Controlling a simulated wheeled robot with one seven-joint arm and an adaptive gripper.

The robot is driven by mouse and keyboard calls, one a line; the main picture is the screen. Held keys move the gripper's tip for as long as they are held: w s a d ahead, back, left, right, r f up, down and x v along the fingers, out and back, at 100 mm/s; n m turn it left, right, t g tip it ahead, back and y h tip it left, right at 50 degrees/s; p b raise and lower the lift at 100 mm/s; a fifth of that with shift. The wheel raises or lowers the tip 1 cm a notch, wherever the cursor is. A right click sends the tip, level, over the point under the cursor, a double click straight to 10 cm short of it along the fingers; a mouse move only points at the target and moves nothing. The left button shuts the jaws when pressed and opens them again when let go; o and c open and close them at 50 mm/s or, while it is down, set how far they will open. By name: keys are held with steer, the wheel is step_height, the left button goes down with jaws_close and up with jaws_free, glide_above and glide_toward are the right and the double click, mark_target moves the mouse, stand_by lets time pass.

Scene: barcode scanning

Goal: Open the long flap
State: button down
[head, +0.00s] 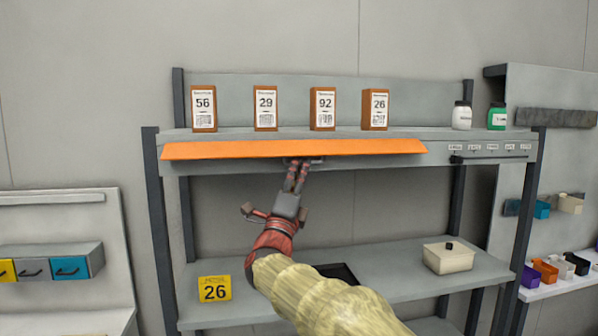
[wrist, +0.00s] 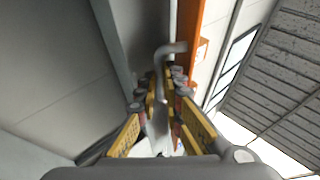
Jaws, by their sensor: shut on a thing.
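The long orange flap (head: 230,150) runs along the front of the upper shelf in the head view, from its left end to right of the middle. In the wrist view the flap (wrist: 193,25) is an orange strip at the upper middle. A grey bent handle (wrist: 168,50) shows beside it; in the head view the handle (head: 316,159) is at the flap's lower edge. My gripper (head: 299,168) reaches up from below and is shut on the handle. In the wrist view its fingers (wrist: 164,88) stand on either side of the handle, partly hiding it.
Several numbered boxes, such as one marked 29 (head: 265,107), stand on the upper shelf above the flap. A white jar (head: 461,116) and a green jar (head: 497,116) stand at right. The lower shelf holds a yellow 26 sign (head: 214,288) and a cream box (head: 448,258).

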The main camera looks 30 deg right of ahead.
steer(key=shift+s+a+r+n+y+p, duration=0.15)
steer(key=shift+s+r+n+y+p, duration=0.3)
steer(key=shift+y, duration=0.25)
steer(key=shift+f, duration=0.1)
steer(key=c, duration=2.2)
jaws_free()
steer(key=v, duration=1.2)
